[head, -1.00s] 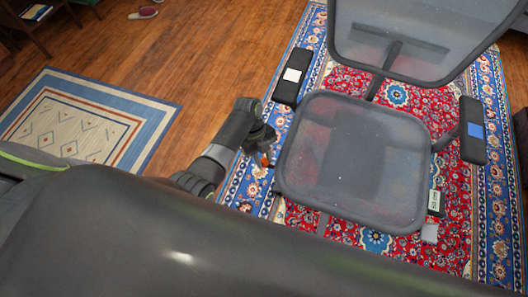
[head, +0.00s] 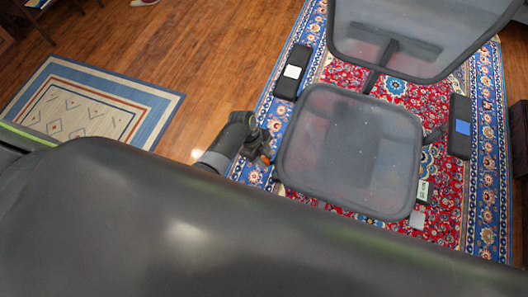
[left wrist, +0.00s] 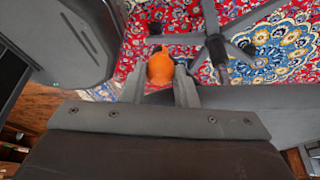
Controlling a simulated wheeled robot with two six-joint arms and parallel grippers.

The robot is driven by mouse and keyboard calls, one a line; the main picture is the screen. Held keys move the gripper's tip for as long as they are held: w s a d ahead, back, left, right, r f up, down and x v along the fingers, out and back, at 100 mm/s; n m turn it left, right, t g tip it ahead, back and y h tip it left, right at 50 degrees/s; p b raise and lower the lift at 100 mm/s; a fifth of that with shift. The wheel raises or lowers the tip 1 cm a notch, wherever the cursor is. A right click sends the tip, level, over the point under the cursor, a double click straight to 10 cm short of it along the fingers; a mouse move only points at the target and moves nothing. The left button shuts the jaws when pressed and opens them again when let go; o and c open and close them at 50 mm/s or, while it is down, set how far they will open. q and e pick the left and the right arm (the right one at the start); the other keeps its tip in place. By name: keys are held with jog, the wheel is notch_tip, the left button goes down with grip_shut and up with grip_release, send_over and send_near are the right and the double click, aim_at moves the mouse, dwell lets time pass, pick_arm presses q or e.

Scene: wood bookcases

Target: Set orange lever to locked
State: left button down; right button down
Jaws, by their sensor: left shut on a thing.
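The orange lever (head: 266,159) sticks out at the left side of the office chair's mesh seat (head: 348,150). In the left wrist view the orange lever (left wrist: 160,68) is between the fingers of my left gripper (left wrist: 160,80). My left gripper (head: 262,150) is shut on it beside the seat's left edge in the head view. The lever's far end and its mount are hidden. No locked mark can be read. My right gripper is not in view.

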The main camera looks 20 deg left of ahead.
pick_arm(q)
jog(key=shift+s+d, duration=0.1)
jog(key=shift+s, duration=0.05)
dwell(0.3)
jog(key=c, duration=1.1)
grip_release()
jog(key=shift+c, duration=0.2)
jog(key=shift+a+r+p, duration=0.2)
jog(key=shift+r+p, duration=0.1)
jog(key=shift+r, duration=0.15)
jog(key=p+v, duration=0.3)
jog(key=v, duration=1.3)
jog(key=shift+r, duration=0.2)
jog(key=shift+s+a, duration=0.1)
